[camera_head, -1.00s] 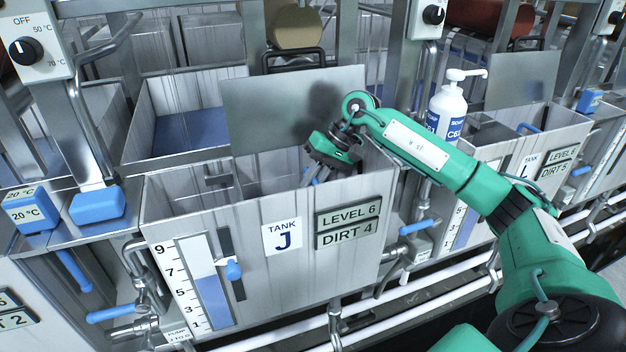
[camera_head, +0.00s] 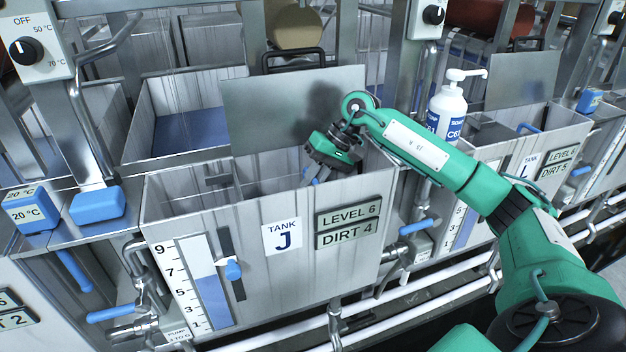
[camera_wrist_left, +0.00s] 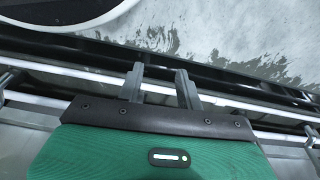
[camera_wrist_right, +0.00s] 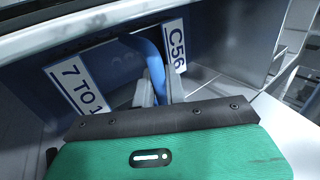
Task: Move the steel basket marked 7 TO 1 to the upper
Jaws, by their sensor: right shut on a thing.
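My right gripper (camera_head: 316,178) reaches down into the open top of tank J (camera_head: 370,200). In the right wrist view its fingers (camera_wrist_right: 158,93) are shut on a blue handle (camera_wrist_right: 153,60). A white plate reading 7 TO 1 (camera_wrist_right: 78,90) is left of the handle, and a plate reading C56 (camera_wrist_right: 174,45) is right of it. The basket's body cannot be made out clearly; the tank's front wall hides it in the head view. My left gripper (camera_wrist_left: 160,80) shows only in the left wrist view, open and empty.
A steel panel (camera_head: 270,115) stands upright at tank J's back edge. Behind it on the left is an upper trough (camera_head: 140,120) with a blue inside. Pipes and blue valve handles line the tank front.

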